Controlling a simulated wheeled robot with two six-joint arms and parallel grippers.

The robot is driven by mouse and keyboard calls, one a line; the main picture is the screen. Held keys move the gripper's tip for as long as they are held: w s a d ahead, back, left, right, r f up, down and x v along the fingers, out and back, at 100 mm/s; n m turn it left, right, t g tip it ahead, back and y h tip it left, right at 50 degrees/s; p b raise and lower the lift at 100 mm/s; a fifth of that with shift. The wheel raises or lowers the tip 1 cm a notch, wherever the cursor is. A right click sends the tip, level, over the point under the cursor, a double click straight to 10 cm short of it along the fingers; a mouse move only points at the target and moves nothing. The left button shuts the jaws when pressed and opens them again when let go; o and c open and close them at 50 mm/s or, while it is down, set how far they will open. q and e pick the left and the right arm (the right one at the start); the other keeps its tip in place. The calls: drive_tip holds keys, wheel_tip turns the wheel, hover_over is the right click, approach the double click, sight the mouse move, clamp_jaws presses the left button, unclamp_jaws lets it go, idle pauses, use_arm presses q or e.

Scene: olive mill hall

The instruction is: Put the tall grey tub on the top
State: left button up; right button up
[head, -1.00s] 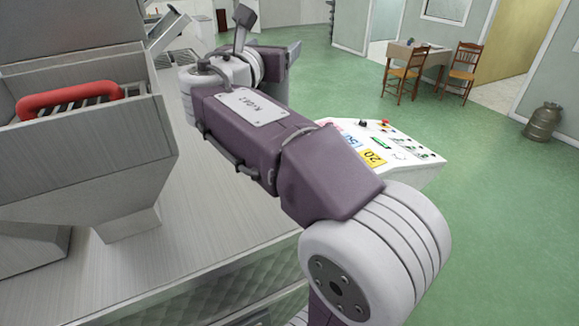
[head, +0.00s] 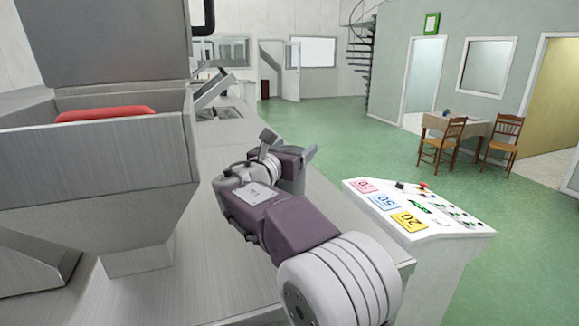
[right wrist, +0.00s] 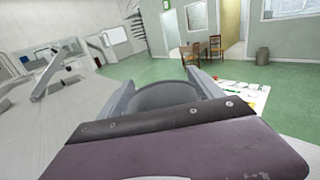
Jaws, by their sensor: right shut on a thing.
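In the right wrist view my right gripper (right wrist: 162,88) is shut on a round grey tub (right wrist: 165,97). The tub's rim shows between the two fingers, and its lower part is hidden by my gripper. In the head view my right gripper (head: 288,146) is over the metal worktop (head: 215,285), to the right of the steel hopper. The tub cannot be made out there, and its height above the worktop cannot be told. My left gripper is not in view.
A steel hopper (head: 95,190) with a red bar (head: 105,114) in it stands at the left. A sloped control panel (head: 410,210) with numbered labels is right of the worktop. A table (head: 455,126) and chairs stand farther back. Green floor (head: 350,140) lies open between.

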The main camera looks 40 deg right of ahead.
sight(297, 188)
drive_tip(key=shift+w+f, duration=0.4)
drive_tip(key=shift+w, duration=0.35)
drive_tip(key=shift+s+d+f, duration=0.1)
wheel_tip(297, 188, down, 4)
drive_tip(key=shift+s+r, duration=0.15)
drive_tip(key=shift+w, duration=0.2)
drive_tip(key=shift+s+f+b, duration=0.15)
drive_tip(key=shift+f+b, duration=0.05)
drive_tip(key=shift+b, duration=0.1)
drive_tip(key=o, duration=1.8)
drive_tip(key=shift+o, duration=1.4)
